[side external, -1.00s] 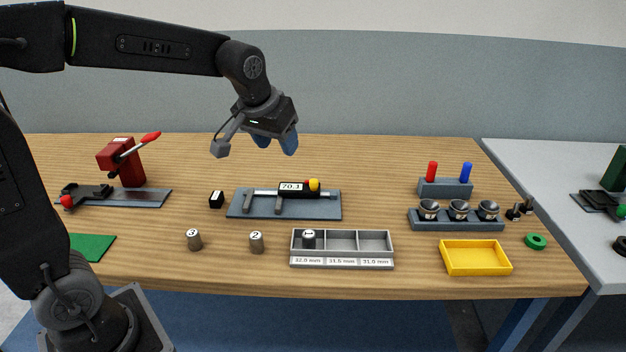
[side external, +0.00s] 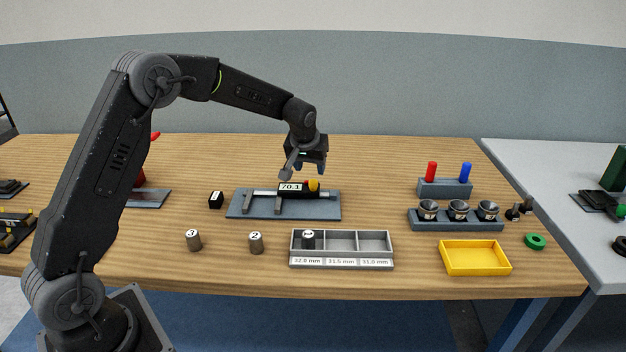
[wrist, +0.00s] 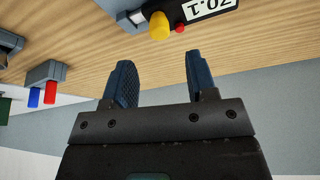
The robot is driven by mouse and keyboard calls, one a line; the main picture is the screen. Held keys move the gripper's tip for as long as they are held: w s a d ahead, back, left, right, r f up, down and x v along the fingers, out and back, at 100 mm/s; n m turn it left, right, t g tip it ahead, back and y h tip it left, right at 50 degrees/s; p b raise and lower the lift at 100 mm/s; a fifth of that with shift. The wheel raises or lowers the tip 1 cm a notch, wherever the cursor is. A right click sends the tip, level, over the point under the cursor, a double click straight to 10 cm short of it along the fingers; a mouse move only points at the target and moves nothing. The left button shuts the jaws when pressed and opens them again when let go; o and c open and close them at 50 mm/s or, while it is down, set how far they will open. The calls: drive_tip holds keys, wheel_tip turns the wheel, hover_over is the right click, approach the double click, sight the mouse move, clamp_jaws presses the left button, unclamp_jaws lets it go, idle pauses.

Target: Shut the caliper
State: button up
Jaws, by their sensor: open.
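The caliper (side external: 265,194) lies on a blue-grey plate (side external: 240,212) in the middle of the table. Its display reads 70.1, and its two jaws stand apart at the left. A yellow knob (wrist: 159,26) and a small red button (wrist: 180,29) show on it in the wrist view. My gripper (side external: 308,172) is above and just behind the caliper's right end, open and empty. Its two blue fingers (wrist: 158,82) are apart in the wrist view, with the caliper ahead of them and not between them. The caliper's jaws are outside the wrist view.
A grey three-compartment tray (side external: 342,243) in front holds cylinder 1 in its left compartment. Cylinders 2 (side external: 256,243) and 3 (side external: 194,240) stand left of it. A small black block (side external: 216,200) is left of the plate. Cups in a rack (side external: 458,224) and a yellow tray (side external: 475,257) are at right.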

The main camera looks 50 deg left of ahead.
sight(313, 181)
drive_tip(key=x, duration=0.6)
drive_tip(key=shift+w+a+f, duration=0.1)
drive_tip(key=shift+w+f, duration=0.05)
drive_tip(key=shift+f, duration=0.1)
clamp_jaws()
